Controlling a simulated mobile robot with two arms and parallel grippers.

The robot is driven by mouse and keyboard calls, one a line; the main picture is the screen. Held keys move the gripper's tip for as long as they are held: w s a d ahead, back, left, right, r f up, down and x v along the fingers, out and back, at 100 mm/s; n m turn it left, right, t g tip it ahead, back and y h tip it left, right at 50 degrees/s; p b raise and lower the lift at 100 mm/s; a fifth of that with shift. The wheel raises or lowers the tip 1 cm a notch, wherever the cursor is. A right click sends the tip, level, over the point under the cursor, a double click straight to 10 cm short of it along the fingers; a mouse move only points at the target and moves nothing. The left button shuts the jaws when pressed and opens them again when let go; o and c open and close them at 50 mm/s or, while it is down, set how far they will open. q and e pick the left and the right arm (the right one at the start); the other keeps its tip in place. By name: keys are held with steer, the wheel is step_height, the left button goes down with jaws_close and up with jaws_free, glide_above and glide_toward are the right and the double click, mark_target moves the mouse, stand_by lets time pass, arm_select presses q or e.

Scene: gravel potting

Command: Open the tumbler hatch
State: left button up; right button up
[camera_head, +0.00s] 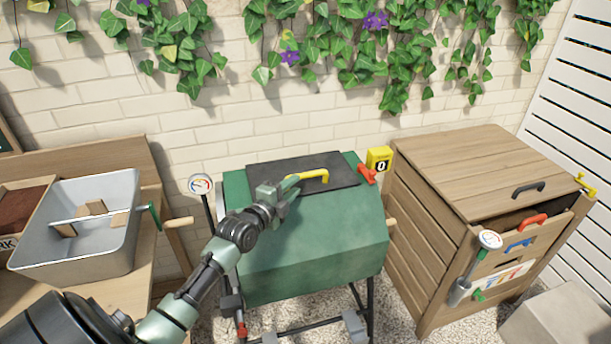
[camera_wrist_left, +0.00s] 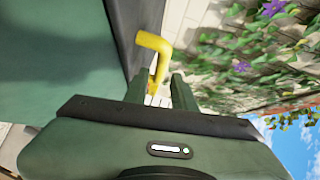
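The green tumbler (camera_head: 320,245) stands on a dark frame in the middle of the head view. Its dark grey hatch (camera_head: 262,172) lies flat on top, shut, with a yellow handle (camera_head: 314,176). My left gripper (camera_head: 293,184) is at the left end of this handle. In the left wrist view the two fingers (camera_wrist_left: 160,92) are apart, and the bent end of the yellow handle (camera_wrist_left: 154,45) shows at and between their tips. I cannot tell whether either finger touches it. A red latch (camera_head: 366,174) sits at the hatch's right edge. My right gripper is not in view.
A wooden cabinet (camera_head: 480,165) with a slightly open front stands close on the right. A yellow box (camera_head: 379,159) marked 0 is beside the latch. A metal tray (camera_head: 85,255) rests on the bench at left. A gauge (camera_head: 200,185) and a brick wall with ivy stand behind.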

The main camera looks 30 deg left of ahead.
mark_target(303, 178)
arm_select(q)
steer(key=shift+w+a+f, duration=0.1)
steer(key=shift+w+f, duration=0.05)
steer(key=shift+w, duration=1.1)
steer(key=shift+w+a+f, duration=0.1)
steer(key=shift+w+f, duration=0.1)
steer(key=shift+w, duration=1.1)
steer(key=shift+w+a+f, duration=0.1)
steer(key=shift+w+f, duration=0.05)
steer(key=shift+w, duration=1.1)
jaws_close()
